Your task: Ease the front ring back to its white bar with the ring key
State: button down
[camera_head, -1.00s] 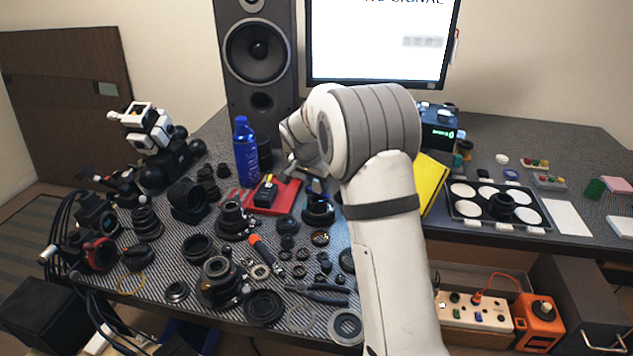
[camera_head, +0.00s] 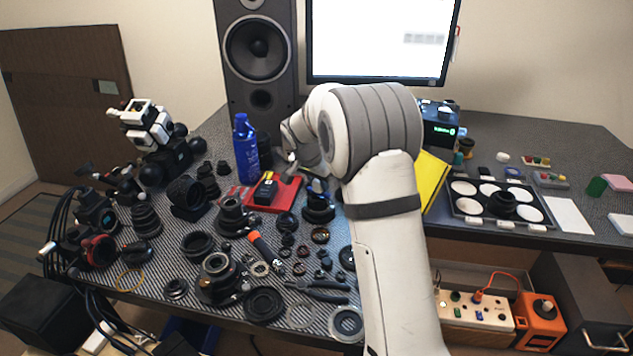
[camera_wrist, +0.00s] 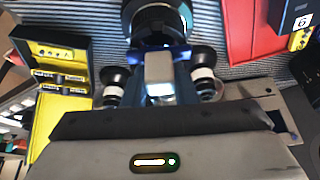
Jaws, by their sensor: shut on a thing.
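The lens (camera_head: 318,212) stands upright on the mat, a dark barrel, partly behind my arm. In the wrist view its round dark front (camera_wrist: 158,20) shows at the top, with a bluish inside. My gripper (camera_wrist: 160,85) is shut on the ring key (camera_wrist: 160,68), a grey block with dark blue parts, just below the lens in the picture. In the head view my gripper (camera_head: 316,186) is just above the lens. The key's tip seems to reach the lens rim; contact is unclear. I cannot make out the front ring's white bar.
A red tray (camera_head: 288,194) with a dark box is close behind the lens. A blue bottle (camera_head: 245,150) stands at the back left. Several loose rings and small parts crowd the mat in front. In the wrist view an open yellow-lined case (camera_wrist: 65,60) lies at left.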

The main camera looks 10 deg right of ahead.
jog(key=n+p, duration=0.1)
jog(key=n, duration=0.1)
jog(key=n+y+p, duration=0.1)
jog(key=n, duration=0.1)
jog(key=shift+d+r+t+y, duration=0.1)
jog(key=shift+t+y, duration=0.2)
jog(key=shift+n, duration=0.5)
jog(key=shift+r+p, duration=0.8)
jog(key=shift+r, duration=0.55)
jog(key=shift+r, duration=0.15)
jog(key=shift+r+p, duration=0.75)
jog(key=shift+r, duration=0.65)
